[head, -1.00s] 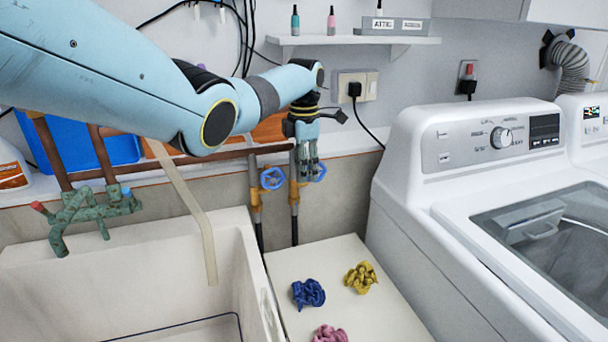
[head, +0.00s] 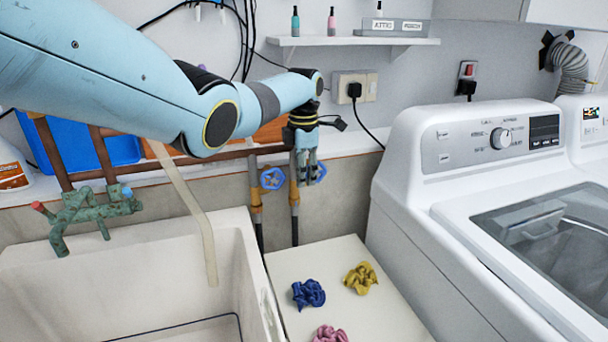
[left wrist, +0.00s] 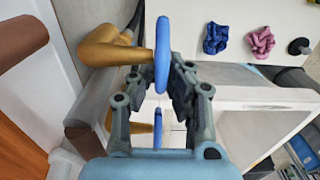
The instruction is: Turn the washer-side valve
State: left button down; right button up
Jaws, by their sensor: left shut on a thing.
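Two blue valve wheels sit on brass-coloured fittings on the wall pipes. The sink-side valve (head: 272,178) is clear of my gripper. The washer-side valve (head: 321,173) is partly hidden behind the fingers of my left gripper (head: 308,178). In the left wrist view, the washer-side wheel (left wrist: 162,45) shows edge-on at the fingertips, and my left gripper (left wrist: 163,88) is shut on it. The other wheel (left wrist: 158,128) shows smaller between the fingers. My right gripper is not in view.
A white washer (head: 405,190) stands to the right and a sink (head: 130,255) to the left. Blue (head: 308,293), yellow (head: 360,278) and pink (head: 329,334) cloths lie on a pale top (head: 300,262) below the valves. A shelf (head: 350,41) hangs above.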

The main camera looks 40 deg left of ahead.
pick_arm(q)
jog(key=shift+w+f+t+h+p, duration=0.15)
jog(key=shift+t+h+p, duration=0.3)
jog(key=shift+t+p, duration=0.6)
jog(key=shift+s+f+t+h+p, duration=0.1)
jog(key=shift+f+t+h+p, duration=0.45)
jog(key=shift+p, duration=0.85)
jog(key=shift+w+r+t+h+p, duration=0.1)
jog(key=shift+t+h+p, duration=0.2)
jog(key=shift+t+p, duration=0.85)
jog(key=shift+g, duration=0.25)
jog(key=c, duration=1.4)
grip_release()
jog(key=shift+o, duration=0.2)
jog(key=shift+r, duration=0.1)
jog(key=v, duration=1.1)
jog(key=shift+r, duration=0.3)
